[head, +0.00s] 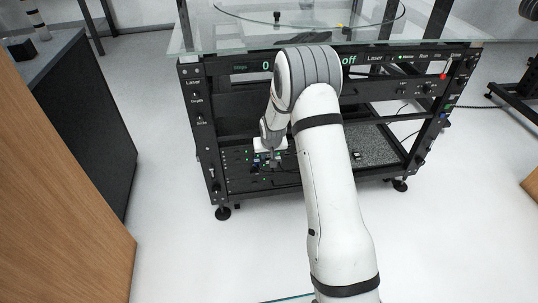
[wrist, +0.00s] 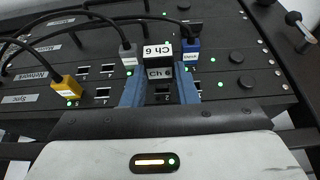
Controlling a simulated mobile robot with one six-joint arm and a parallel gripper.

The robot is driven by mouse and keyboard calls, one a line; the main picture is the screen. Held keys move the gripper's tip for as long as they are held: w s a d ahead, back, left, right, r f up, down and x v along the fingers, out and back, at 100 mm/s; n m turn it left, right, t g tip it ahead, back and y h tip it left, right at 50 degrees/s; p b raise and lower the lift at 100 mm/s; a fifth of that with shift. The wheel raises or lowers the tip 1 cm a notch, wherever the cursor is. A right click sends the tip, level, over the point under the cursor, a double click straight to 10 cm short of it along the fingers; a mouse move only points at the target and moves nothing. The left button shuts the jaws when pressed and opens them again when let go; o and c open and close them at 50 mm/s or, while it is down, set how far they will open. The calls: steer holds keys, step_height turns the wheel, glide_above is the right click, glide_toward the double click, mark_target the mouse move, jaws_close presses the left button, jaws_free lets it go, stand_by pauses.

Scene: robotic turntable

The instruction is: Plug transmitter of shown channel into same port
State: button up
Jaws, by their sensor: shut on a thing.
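A small black transmitter (wrist: 158,57) with white "Ch 6" labels is between the blue fingers of my gripper (wrist: 161,74) in the wrist view. The fingers are shut on its sides. The transmitter is at the port panel (wrist: 110,115); I cannot tell whether it is seated in a port or just above one. A port (wrist: 163,98) marked with what looks like a 2 shows between the fingers. In the head view my gripper (head: 270,146) is low inside the turntable's frame, over the panel, and the transmitter is too small to make out.
A yellow plug (wrist: 66,86), a grey plug (wrist: 128,53) and a blue plug (wrist: 192,46) with black cables stand close around. Free ports (wrist: 102,94) lie left of my gripper.

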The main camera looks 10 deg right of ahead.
mark_target(269, 158)
steer(key=shift+w, duration=1.1)
steer(key=o, duration=1.1)
steer(key=shift+c, duration=0.2)
steer(key=shift+r, duration=0.1)
steer(key=p+v, duration=0.2)
steer(key=v, duration=0.5)
steer(key=shift+s+r+p, duration=0.1)
steer(key=shift+r+p, duration=0.15)
steer(key=shift+p, duration=0.1)
